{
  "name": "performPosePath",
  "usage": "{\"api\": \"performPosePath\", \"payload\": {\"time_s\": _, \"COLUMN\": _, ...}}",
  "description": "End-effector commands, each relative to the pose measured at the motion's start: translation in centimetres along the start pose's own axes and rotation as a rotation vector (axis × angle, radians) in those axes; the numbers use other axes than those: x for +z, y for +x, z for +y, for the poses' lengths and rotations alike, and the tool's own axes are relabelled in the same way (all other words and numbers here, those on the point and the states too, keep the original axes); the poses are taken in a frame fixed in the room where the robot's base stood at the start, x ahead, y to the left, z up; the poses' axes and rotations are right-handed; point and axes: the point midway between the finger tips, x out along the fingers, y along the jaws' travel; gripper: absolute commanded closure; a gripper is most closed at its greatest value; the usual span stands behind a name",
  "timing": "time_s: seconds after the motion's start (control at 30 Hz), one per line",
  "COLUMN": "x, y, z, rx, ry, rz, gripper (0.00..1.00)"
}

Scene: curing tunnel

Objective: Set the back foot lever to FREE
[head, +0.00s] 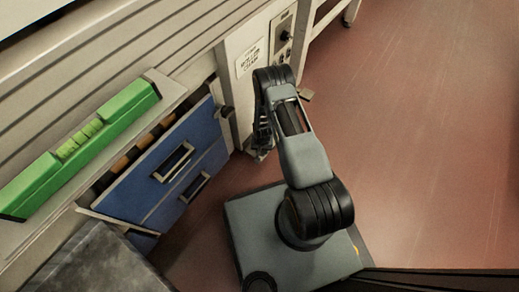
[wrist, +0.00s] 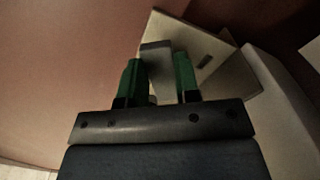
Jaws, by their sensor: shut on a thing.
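In the wrist view my gripper (wrist: 159,78) has its two green fingers on either side of a grey upright bar (wrist: 157,56), which I take to be the foot lever. The fingers are shut on it. Behind the bar is a pale plate (wrist: 216,48) with a small dark slot. Any FREE marking cannot be read here, so the lever's setting cannot be told. In the head view my arm reaches down beside the pale machine's end post (head: 243,90). The gripper and lever are mostly hidden there.
A blue two-handled drawer front (head: 170,165) stands left of my arm. A long green object (head: 85,145) lies on the ledge above it. A panel with dark knobs (head: 284,36) is on the machine behind my arm. Red floor (head: 430,130) is clear to the right.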

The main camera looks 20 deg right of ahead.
Motion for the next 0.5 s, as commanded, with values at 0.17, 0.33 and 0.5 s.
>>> {"api": "performPosePath", "payload": {"time_s": 0.17, "x": -0.1, "y": 0.0, "z": 0.8, "rx": 0.000, "ry": -0.164, "rz": 0.000, "gripper": 0.94}}
{"api": "performPosePath", "payload": {"time_s": 0.33, "x": -0.3, "y": 0.0, "z": 1.5, "rx": 0.000, "ry": -0.325, "rz": 0.001, "gripper": 0.94}}
{"api": "performPosePath", "payload": {"time_s": 0.5, "x": -0.6, "y": 0.1, "z": 2.1, "rx": 0.000, "ry": -0.486, "rz": 0.001, "gripper": 0.94}}
